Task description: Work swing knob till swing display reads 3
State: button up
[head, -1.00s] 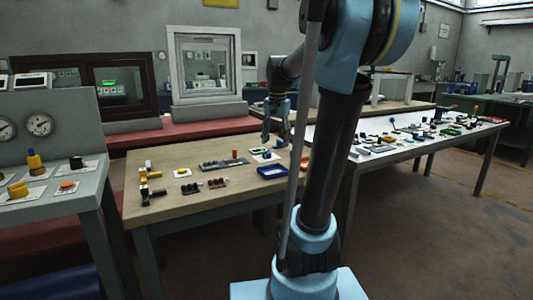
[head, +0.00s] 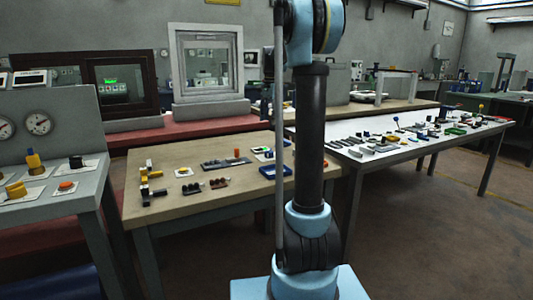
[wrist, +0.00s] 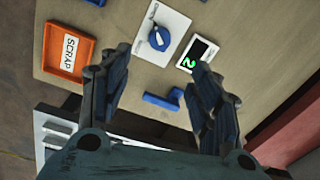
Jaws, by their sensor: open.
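In the wrist view a blue round knob (wrist: 159,39) with a pale pointer mark sits on a white plate (wrist: 172,21); the plate's small lettering is too blurred to read. Beside it is a display (wrist: 197,54) with a dark screen and a green digit that looks like a 2, seen turned. My gripper (wrist: 162,60) is open and empty, its dark fingers apart. The knob shows beyond and between the fingertips, with no visible contact.
An orange tray labelled SCRAP (wrist: 68,51) lies left of the knob. A blue angled piece (wrist: 164,101) lies between my fingers' lower parts in the picture. In the head view the wooden table (head: 215,205) has bare room in front; a white-topped table (head: 345,165) stands right.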

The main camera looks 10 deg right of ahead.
aim_at(270, 149)
jog(key=f, duration=1.6)
jog(key=shift+w+a+f, duration=0.1)
jog(key=shift+w+f, duration=0.05)
jog(key=shift+w, duration=0.1)
jog(key=shift+c, duration=0.2)
jog(key=c, duration=1)
jog(key=shift+a, duration=0.4)
jog(key=shift+d, duration=0.45)
